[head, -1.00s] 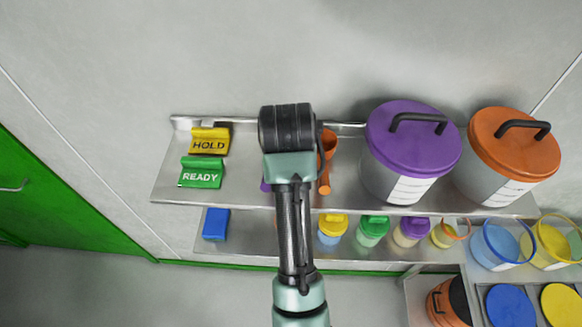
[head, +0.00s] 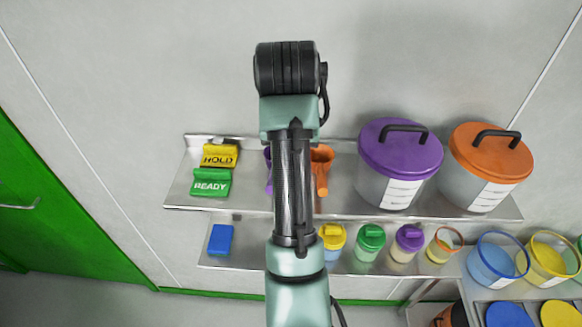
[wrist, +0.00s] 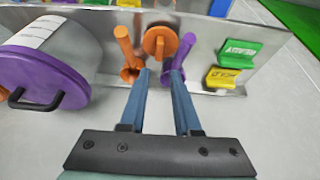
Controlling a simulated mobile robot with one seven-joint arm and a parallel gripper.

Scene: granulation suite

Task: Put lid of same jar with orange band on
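The jar with the orange band (head: 444,246) stands on the lower shelf, right of the purple-lidded jar, with its top open and yellowish contents. In the wrist view a round orange lid (wrist: 160,42) with a raised tab shows just beyond my fingertips, between an orange scoop and a purple scoop. My gripper (wrist: 161,72) has its fingers apart, with a clear gap between them. I see no contact between the fingers and the lid. In the head view my arm hides the lid and the gripper.
The orange scoop (head: 321,170) and purple scoop (wrist: 179,50) are on the upper shelf (head: 345,200). Large purple (head: 400,150) and orange (head: 490,155) bins stand to the right. HOLD (head: 220,155) and READY (head: 211,184) signs are left. Lidded yellow (head: 332,238), green (head: 370,240) and purple (head: 408,242) jars stand below.

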